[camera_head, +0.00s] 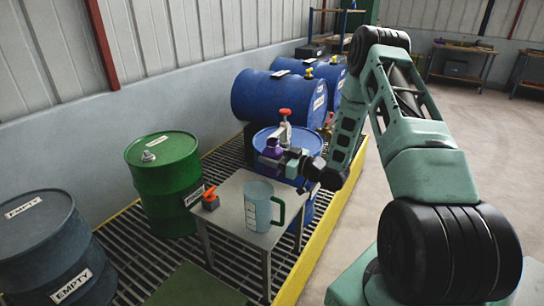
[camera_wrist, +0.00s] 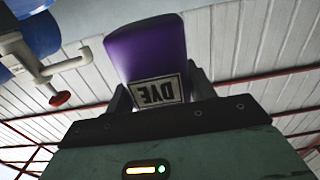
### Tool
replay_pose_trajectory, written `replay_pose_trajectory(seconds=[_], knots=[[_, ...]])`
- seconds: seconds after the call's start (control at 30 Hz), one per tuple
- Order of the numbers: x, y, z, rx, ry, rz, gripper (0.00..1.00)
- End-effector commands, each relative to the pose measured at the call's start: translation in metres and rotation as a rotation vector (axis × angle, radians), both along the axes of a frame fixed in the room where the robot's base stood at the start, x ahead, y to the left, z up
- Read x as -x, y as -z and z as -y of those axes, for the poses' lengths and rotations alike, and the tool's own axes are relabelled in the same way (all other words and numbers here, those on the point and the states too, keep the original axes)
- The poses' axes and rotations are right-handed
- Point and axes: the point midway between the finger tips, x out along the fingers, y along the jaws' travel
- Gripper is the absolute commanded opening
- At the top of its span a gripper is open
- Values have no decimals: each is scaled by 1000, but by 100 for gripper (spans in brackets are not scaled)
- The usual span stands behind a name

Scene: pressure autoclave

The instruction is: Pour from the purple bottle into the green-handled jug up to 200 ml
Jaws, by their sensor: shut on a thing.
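The purple bottle (camera_head: 271,149) is held by my gripper (camera_head: 283,161) above the back edge of the small table. In the wrist view the bottle (camera_wrist: 146,50) sits between both fingers, with a label reading DYE that appears upside down. My gripper (camera_wrist: 161,92) is shut on it. In the head view the bottle looks roughly upright; its mouth cannot be made out. The jug (camera_head: 257,208), pale and translucent with a green handle (camera_head: 279,211) on its right, stands upright on the table, below and in front of the bottle. Its scale and any liquid are too small to read.
The grey table (camera_head: 234,226) also bears a small orange-topped object (camera_head: 210,199) left of the jug. A green drum (camera_head: 165,180) stands left. A yellow edge (camera_head: 318,238) bounds the grating.

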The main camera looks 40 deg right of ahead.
Motion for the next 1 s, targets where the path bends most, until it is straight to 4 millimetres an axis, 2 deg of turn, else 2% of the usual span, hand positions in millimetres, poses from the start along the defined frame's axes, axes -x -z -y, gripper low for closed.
replay_pose_trajectory(seconds=[0.13,0.6,1.0], knots=[[1,0,-2,16,-1,7,23],[7,-4,-19,237,0,87,23],[9,-5,-24,386,0,141,23]])
